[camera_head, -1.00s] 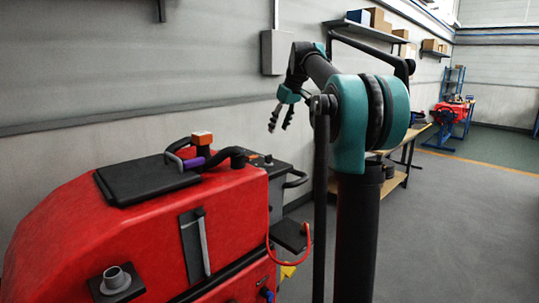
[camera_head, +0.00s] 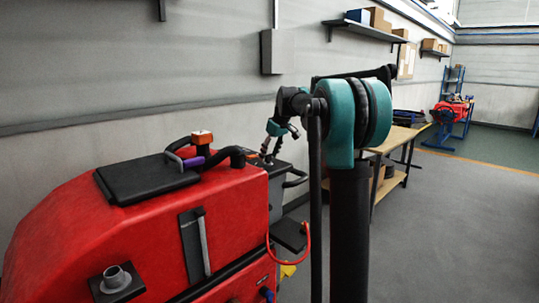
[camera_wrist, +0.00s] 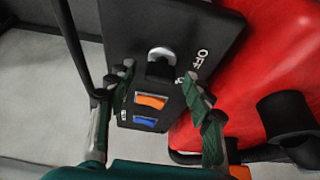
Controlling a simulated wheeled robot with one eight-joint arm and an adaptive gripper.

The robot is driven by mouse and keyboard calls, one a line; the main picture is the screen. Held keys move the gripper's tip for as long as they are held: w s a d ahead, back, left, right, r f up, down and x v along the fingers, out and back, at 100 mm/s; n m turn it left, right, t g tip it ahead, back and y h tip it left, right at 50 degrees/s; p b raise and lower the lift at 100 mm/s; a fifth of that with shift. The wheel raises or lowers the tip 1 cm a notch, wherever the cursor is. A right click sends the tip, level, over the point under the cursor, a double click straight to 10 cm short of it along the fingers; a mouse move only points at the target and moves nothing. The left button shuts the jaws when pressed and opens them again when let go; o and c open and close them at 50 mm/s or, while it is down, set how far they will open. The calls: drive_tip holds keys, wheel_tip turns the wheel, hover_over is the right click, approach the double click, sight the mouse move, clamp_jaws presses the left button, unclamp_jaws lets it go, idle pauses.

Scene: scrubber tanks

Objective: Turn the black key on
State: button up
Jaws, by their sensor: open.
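The black key (camera_wrist: 160,68) sits in a round silver lock on the black control panel (camera_wrist: 215,22) in the wrist view. White lettering reading OFF is printed to the right of the lock. My gripper (camera_wrist: 157,76) is open, with one green-grey finger on each side of the key. The fingers look apart from the key; its depth relative to the fingertips is hard to tell. In the head view my gripper (camera_head: 269,150) points down over the panel at the back of the red machine (camera_head: 120,235). The key cannot be made out there.
An orange switch (camera_wrist: 152,101) and a blue switch (camera_wrist: 145,121) lie below the key on the panel. A black handle (camera_head: 237,155) and an orange-topped part (camera_head: 202,138) stand left of my gripper. A grey wall box (camera_head: 278,52) hangs behind. Open floor lies at right.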

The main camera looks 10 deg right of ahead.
drive_tip(key=shift+c, duration=0.2)
drive_tip(key=c, duration=1.1)
drive_tip(key=shift+m, duration=0.3)
drive_tip(key=m, duration=0.2)
drive_tip(key=m+h, duration=0.2)
drive_tip(key=m, duration=0.1)
drive_tip(key=shift+s+a+m+t, duration=0.1)
drive_tip(key=shift+a+m+t, duration=0.2)
drive_tip(key=shift+t, duration=0.1)
drive_tip(key=m+h, duration=0.1)
drive_tip(key=m, duration=0.1)
drive_tip(key=m+h, duration=0.1)
drive_tip(key=m, duration=0.2)
drive_tip(key=shift+m+h, duration=0.3)
drive_tip(key=shift+g, duration=0.3)
drive_tip(key=o, duration=1.1)
